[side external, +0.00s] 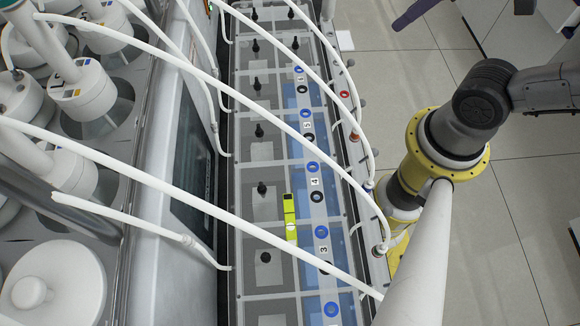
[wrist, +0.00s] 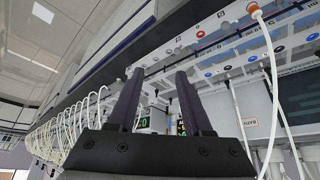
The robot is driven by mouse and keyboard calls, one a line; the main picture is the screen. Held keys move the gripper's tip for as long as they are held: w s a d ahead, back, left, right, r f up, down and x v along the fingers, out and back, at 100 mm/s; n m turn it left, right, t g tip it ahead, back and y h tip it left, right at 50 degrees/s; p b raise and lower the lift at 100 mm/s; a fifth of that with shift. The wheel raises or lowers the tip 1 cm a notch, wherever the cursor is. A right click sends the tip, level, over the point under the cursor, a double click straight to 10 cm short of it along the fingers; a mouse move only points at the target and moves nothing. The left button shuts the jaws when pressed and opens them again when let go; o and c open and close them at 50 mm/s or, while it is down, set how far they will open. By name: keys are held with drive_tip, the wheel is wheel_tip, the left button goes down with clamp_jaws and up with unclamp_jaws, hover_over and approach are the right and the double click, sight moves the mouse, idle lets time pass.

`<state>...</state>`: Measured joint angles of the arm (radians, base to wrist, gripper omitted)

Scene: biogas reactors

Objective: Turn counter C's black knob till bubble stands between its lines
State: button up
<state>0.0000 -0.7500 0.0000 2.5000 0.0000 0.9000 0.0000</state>
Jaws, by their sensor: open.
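In the side external view, a row of grey units with black knobs runs up the middle. One black knob (side external: 262,188) stands next to a yellow-green piece (side external: 290,212) with a dark square, possibly a level; its bubble and lines are too small to make out. Another black knob (side external: 266,258) is nearer the camera. I see no letter C, so I cannot tell which unit is counter C.
White tubes (side external: 150,178) arch across the row. A clear strip with blue and black ports and number labels (side external: 315,182) runs beside the knobs. Tiled floor (side external: 500,215) is open at the right. Small lit displays (wrist: 182,127) show beyond my fingers.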

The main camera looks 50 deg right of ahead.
drive_tip(key=shift+o, duration=1.1)
